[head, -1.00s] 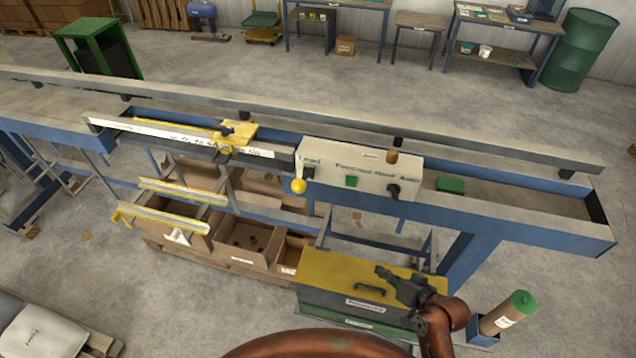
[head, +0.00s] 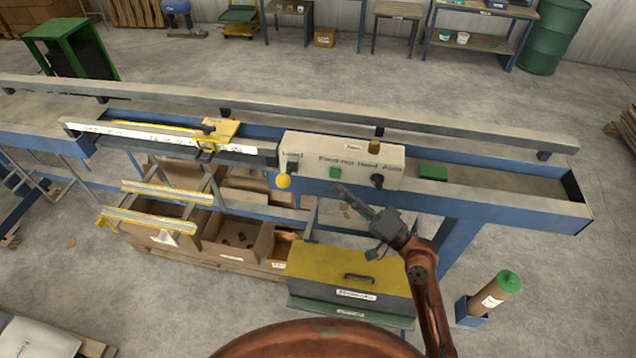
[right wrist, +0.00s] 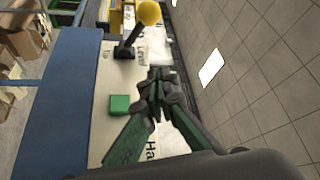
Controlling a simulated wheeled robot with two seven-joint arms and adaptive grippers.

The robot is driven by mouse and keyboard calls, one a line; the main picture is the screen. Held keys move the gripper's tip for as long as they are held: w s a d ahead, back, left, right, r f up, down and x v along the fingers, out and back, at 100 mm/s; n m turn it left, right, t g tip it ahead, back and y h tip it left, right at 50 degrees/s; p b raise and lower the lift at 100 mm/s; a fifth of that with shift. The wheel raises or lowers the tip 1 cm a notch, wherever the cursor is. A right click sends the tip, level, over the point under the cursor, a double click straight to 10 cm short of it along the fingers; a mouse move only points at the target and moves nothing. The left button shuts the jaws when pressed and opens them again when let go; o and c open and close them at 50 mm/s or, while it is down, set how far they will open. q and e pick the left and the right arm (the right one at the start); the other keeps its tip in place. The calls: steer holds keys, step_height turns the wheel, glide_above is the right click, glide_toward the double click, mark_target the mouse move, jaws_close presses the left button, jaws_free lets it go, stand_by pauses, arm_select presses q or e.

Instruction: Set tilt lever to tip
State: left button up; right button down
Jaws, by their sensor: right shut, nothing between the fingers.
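The tilt lever, a dark stem with a yellow ball knob (head: 283,181), sticks out at the left end of the pale control box (head: 350,163). In the right wrist view the yellow knob (right wrist: 149,12) is at the top, with its black stem (right wrist: 130,40) rising from the box face. My right gripper (head: 345,194) is shut and empty, in front of the box, to the right of the knob and apart from it. In the right wrist view its closed fingertips (right wrist: 158,82) lie below the lever. My left gripper is out of view.
A green button (head: 335,172) and a black selector knob (head: 377,181) are on the box face, close to the right gripper. A yellow-topped chest (head: 320,268) stands below. Cardboard bins (head: 235,236) sit at lower left.

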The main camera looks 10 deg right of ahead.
steer(key=w+a+p, duration=0.5)
steer(key=a, duration=0.5)
steer(key=shift+r, duration=0.35)
steer(key=shift+s, duration=0.1)
